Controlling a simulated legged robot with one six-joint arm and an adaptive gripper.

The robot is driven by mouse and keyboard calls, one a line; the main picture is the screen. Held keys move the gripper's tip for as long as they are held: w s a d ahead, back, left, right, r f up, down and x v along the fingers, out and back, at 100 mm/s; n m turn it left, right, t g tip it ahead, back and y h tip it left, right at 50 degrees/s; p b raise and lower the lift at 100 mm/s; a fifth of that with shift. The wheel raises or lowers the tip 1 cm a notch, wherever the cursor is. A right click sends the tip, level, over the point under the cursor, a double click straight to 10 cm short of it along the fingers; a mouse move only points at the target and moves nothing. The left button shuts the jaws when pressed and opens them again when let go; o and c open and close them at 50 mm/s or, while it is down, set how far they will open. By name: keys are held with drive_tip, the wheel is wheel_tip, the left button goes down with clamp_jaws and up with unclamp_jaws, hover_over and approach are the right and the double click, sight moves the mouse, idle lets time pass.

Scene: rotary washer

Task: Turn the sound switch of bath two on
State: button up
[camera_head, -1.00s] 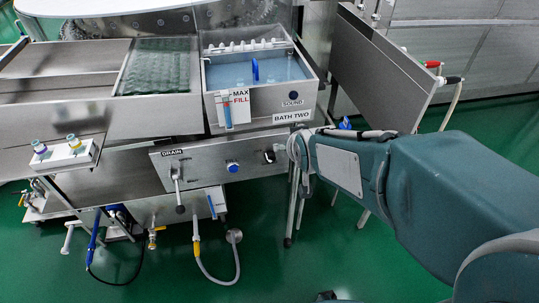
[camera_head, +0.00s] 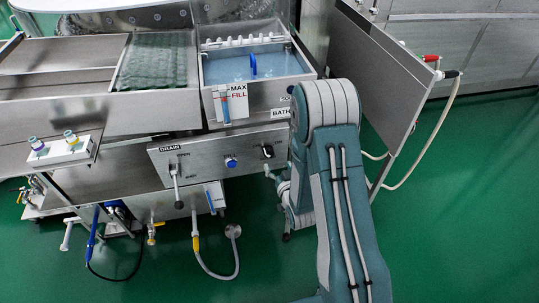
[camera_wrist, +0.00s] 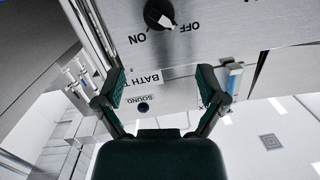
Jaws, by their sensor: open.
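The black rotary knob (camera_wrist: 157,14) with a white pointer sits between ON and OFF marks at the top of the wrist view. Its pointer is turned toward OFF. It also shows on the lower panel in the head view (camera_head: 267,151). A round dark button (camera_wrist: 143,107) beside the word SOUND is on the BATH TWO front, seen upside down between my fingers. In the head view my arm partly covers the SOUND and BATH TWO labels. My gripper (camera_wrist: 161,84) is open and empty, its fingers spread below the knob in the wrist view, touching nothing visibly.
The lower panel (camera_head: 210,172) also holds a drain lever (camera_head: 176,180) and a blue knob (camera_head: 231,162). Bath two's basin (camera_head: 297,70) with blue water is above. A metal side panel (camera_head: 375,75) stands right of my arm.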

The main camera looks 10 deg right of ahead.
sight(270, 157)
wheel_tip(270, 157, down, 4)
drive_tip(key=s+r+t, duration=0.1)
drive_tip(key=s, duration=0.1)
drive_tip(key=w, duration=1)
drive_tip(key=shift+w+a+f, duration=0.15)
drive_tip(key=shift+a+f, duration=0.05)
drive_tip(key=shift+a, duration=0.2)
drive_tip(key=c, duration=1.2)
